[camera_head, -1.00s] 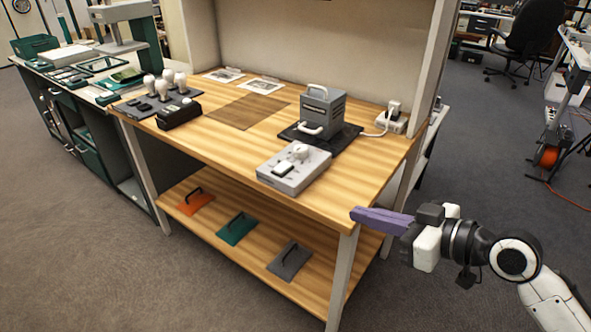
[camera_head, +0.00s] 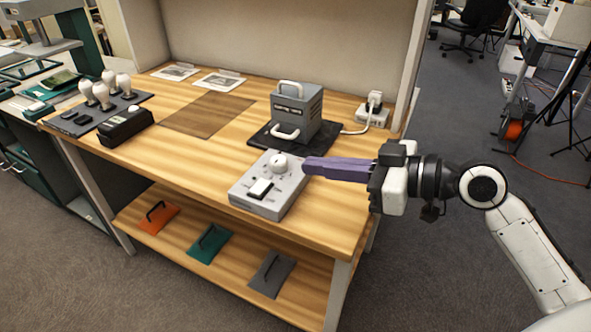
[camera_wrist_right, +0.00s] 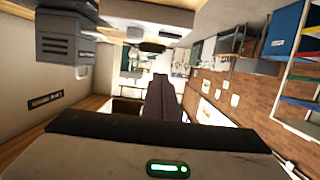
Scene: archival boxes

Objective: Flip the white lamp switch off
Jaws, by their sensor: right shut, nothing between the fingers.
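A light grey control box (camera_head: 284,201) lies near the front edge of the wooden bench. On its top are a white rocker switch (camera_head: 260,188) and, behind it, a round white knob (camera_head: 279,164). My right gripper (camera_head: 307,166) has its purple fingers shut and empty. Their tips point left, beside the knob at the box's right edge; I cannot tell whether they touch it. The closed fingers also show in the right wrist view (camera_wrist_right: 160,98). Which way the rocker is tipped is too small to tell. My left gripper is not in view.
A grey cased unit (camera_head: 297,115) with white handles stands on a black mat behind the control box. Its cord runs to a socket block (camera_head: 372,112). A black box with a white button (camera_head: 126,126) and several bulbs stand at the left. The bench's middle is clear.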

